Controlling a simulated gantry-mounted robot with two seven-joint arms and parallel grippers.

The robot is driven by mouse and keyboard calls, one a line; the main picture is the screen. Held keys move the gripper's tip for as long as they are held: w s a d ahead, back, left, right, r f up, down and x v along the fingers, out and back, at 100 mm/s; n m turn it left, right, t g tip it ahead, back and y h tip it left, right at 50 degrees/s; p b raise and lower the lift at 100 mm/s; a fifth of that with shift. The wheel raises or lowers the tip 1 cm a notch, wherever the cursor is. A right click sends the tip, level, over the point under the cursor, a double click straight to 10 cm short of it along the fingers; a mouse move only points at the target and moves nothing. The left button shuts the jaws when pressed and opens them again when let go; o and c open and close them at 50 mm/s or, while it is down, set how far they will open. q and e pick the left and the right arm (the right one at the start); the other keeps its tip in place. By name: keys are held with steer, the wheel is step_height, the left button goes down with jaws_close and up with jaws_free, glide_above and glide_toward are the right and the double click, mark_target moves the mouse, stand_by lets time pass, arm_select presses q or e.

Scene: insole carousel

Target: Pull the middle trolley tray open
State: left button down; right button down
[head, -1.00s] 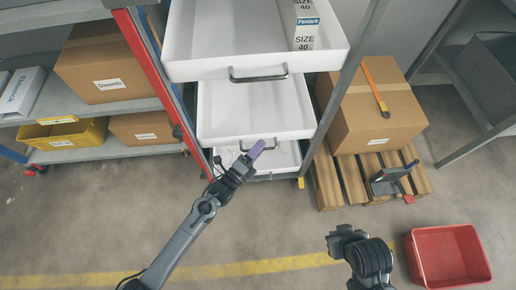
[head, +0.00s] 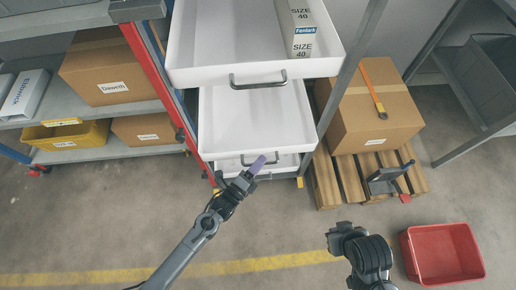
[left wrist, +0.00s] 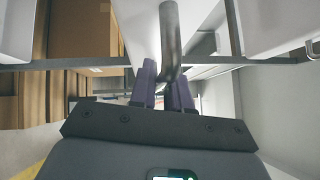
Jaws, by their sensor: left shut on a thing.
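The trolley has white trays stacked one above another, and the middle tray (head: 250,120) juts out partway and looks empty. Its dark handle (head: 245,159) is partly hidden by my left gripper (head: 257,165), whose purple fingers are shut on it. In the left wrist view the dark handle bar (left wrist: 170,40) runs down between the purple fingers of my left gripper (left wrist: 166,90). My right gripper (head: 340,238) is over the floor, apart from the trolley, and its fingers are not clear.
The top tray (head: 210,72) is also out and holds Fendark boxes (head: 303,30). A red post (head: 150,75) and shelf stand at left. A cardboard box (head: 375,115) on a pallet (head: 350,185) stands at right. A red bin (head: 441,254) is on the floor.

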arm_select(q)
steer(key=s+d+p, duration=0.3)
steer(key=s+p, duration=0.5)
steer(key=s, duration=1.8)
steer(key=shift+s+p, duration=0.4)
steer(key=c, duration=1.2)
jaws_free()
steer(key=shift+d, duration=0.1)
steer(key=p+v, duration=0.1)
steer(key=v, duration=0.9)
steer(key=shift+s+a+p, duration=0.25)
steer(key=shift+s+p, duration=0.05)
steer(key=shift+p, duration=0.05)
